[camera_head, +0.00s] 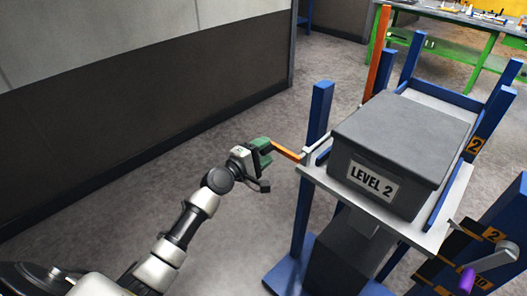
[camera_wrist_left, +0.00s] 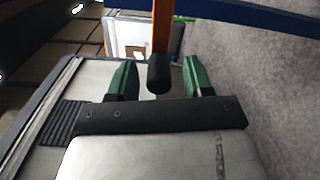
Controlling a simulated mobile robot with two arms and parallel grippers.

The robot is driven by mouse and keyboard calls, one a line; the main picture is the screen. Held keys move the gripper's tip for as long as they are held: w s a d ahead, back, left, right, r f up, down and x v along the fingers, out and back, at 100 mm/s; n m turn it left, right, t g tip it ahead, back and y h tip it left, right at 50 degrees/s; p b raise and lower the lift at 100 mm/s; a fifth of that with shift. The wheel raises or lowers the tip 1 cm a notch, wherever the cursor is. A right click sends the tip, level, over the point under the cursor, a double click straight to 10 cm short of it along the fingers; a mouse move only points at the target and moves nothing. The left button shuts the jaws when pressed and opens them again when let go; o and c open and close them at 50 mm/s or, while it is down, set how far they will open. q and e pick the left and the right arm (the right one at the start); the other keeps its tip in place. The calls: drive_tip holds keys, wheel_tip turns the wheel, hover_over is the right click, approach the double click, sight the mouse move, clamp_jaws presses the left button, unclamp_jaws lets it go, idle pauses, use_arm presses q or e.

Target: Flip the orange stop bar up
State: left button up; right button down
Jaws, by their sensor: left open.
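The orange stop bar (camera_head: 286,151) juts out to the left from the near left side of the metal platform, sloping only slightly. My left gripper (camera_head: 262,152), with green fingers, is at the bar's outer end. In the left wrist view, the orange bar (camera_wrist_left: 161,36) ends in a black grip (camera_wrist_left: 158,73). This grip lies between the two open fingers of my left gripper (camera_wrist_left: 159,82), with a gap on each side. The bar's pivot is not clear. My right gripper is not in view.
A grey lidded box (camera_head: 405,135) labelled LEVEL 2 sits on the platform (camera_head: 385,222) between blue posts (camera_head: 317,120). A tall orange post (camera_head: 379,55) stands behind. A crank with a purple handle (camera_head: 467,278) is at lower right. The floor left of the frame is clear.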

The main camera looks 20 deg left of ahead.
use_arm(q)
drive_tip(key=b+v, duration=0.1)
drive_tip(key=v, duration=0.9)
drive_tip(key=shift+s+b, duration=0.3)
drive_tip(key=shift+s, duration=0.1)
drive_tip(key=shift+a, duration=0.15)
drive_tip(key=s+f+m+g+y, duration=0.2)
drive_tip(key=s+f+g, duration=0.15)
drive_tip(key=f, duration=0.85)
drive_tip(key=s+f+m+g+y, duration=0.15)
drive_tip(key=s+f, duration=0.25)
drive_tip(key=f, duration=0.8)
drive_tip(key=s+f+m+g+y, duration=0.2)
drive_tip(key=s+f+m+g, duration=0.15)
drive_tip(key=f, duration=0.75)
drive_tip(key=s+d+f+m+g, duration=0.2)
drive_tip(key=s+f+m, duration=0.2)
drive_tip(key=s, duration=0.6)
drive_tip(key=s+d+f+m+g, duration=0.2)
drive_tip(key=s+f+m+g, duration=0.1)
drive_tip(key=s+f, duration=0.5)
drive_tip(key=s+d+f+m+g, duration=0.2)
drive_tip(key=s+f+m, duration=0.3)
drive_tip(key=s, duration=0.9)
wheel_tip(320, 180, down, 2)
drive_tip(key=shift+s+f+y, duration=0.1)
drive_tip(key=shift+s+y, duration=0.1)
drive_tip(key=shift+y, duration=0.15)
